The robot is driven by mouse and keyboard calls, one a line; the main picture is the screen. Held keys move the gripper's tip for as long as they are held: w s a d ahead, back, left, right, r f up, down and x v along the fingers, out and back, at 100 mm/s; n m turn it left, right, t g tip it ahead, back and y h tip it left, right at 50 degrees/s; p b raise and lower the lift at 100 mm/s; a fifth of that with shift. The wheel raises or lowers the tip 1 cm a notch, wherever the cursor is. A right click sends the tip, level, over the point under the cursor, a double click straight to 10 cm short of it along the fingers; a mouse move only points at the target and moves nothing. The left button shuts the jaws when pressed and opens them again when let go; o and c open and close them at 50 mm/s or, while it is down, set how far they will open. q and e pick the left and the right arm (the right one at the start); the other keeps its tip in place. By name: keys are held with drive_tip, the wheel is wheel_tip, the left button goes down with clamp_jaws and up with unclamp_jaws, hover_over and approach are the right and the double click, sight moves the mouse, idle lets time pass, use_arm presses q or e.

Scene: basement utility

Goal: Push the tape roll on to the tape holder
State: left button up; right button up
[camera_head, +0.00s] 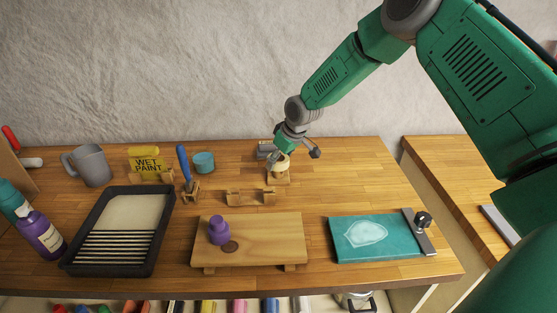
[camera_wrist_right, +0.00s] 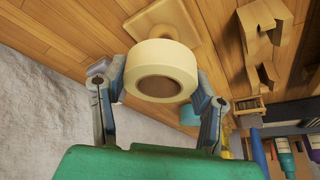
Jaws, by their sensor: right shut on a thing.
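The cream tape roll (camera_head: 283,164) is at the back middle of the workbench. My right gripper (camera_head: 281,156) is shut on it. In the right wrist view, the fingers of my right gripper (camera_wrist_right: 159,84) are on either side of the tape roll (camera_wrist_right: 162,58), and its dark round hole faces the camera. The wooden tape holder (camera_head: 279,180) is just below the roll; its square base also shows beyond the roll in the right wrist view (camera_wrist_right: 198,14). I cannot tell whether the roll is around the holder's post. My left gripper is not in view.
A wooden stand (camera_head: 236,198) with cradles is left of the holder. A black tray (camera_head: 74,262) is at left. Bench right of the holder is clear.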

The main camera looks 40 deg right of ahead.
drive_tip(key=shift+f, duration=0.2)
drive_tip(key=shift+f+b, duration=1.3)
drive_tip(key=shift+f, duration=0.7)
drive_tip(key=o, duration=1.2)
drive_tip(key=shift+o, duration=0.2)
drive_tip(key=shift+r, duration=0.25)
drive_tip(key=v, duration=1.1)
drive_tip(key=shift+s+d+r, duration=0.1)
drive_tip(key=shift+r, duration=0.05)
